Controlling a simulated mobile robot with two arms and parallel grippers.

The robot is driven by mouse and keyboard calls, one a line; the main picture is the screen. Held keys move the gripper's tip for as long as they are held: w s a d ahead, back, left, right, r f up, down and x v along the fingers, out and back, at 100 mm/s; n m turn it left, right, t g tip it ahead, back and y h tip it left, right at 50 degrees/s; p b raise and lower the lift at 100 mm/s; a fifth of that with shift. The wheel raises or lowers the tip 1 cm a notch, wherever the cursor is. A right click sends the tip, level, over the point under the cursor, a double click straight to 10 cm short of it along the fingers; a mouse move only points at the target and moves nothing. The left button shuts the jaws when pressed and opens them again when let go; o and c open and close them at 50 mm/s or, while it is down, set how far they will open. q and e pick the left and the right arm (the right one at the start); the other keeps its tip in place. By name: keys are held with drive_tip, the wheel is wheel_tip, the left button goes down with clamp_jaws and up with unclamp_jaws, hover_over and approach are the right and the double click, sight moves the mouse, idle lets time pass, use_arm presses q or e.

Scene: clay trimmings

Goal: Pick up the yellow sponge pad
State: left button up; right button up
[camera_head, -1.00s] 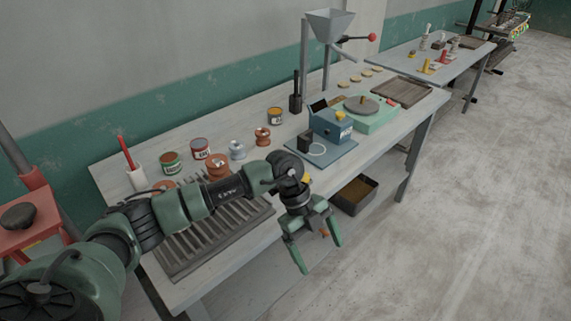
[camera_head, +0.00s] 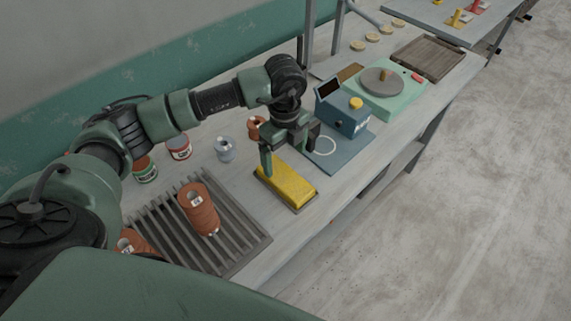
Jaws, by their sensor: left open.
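The yellow sponge pad (camera_head: 291,190) lies on a thin dark base near the front edge of the workbench, right of the slatted rack. My left gripper (camera_head: 289,163) is open above the pad's far end, pointing down. One green finger hangs at the pad's left side, and the other is towards the blue device. I cannot tell whether either finger touches the pad. The gripper hides part of the pad's far end. My right gripper is not in view.
A slatted rack (camera_head: 163,232) with a terracotta cylinder (camera_head: 198,208) is on the left. A blue device (camera_head: 342,119) on a flat plate stands close on the right, with a mint-green turntable unit (camera_head: 405,98) beyond. A copper spool (camera_head: 254,127) is just behind the gripper.

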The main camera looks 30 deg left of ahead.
sight(285, 177)
use_arm(q)
drive_tip(key=shift+s+d+f+p, duration=0.35)
drive_tip(key=shift+s+f+p, duration=0.05)
drive_tip(key=shift+s+f, duration=0.3)
wheel_tip(285, 177, down, 2)
drive_tip(key=shift+s+d+f+p, duration=0.1)
drive_tip(key=shift+s+d+p, duration=0.05)
drive_tip(key=shift+p, duration=0.8)
drive_tip(key=shift+w+f, duration=0.15)
drive_tip(key=shift+f, duration=0.5)
drive_tip(key=shift+w+f, duration=0.15)
drive_tip(key=shift+f, duration=0.65)
drive_tip(key=c, duration=1.4)
drive_tip(key=shift+c, duration=0.5)
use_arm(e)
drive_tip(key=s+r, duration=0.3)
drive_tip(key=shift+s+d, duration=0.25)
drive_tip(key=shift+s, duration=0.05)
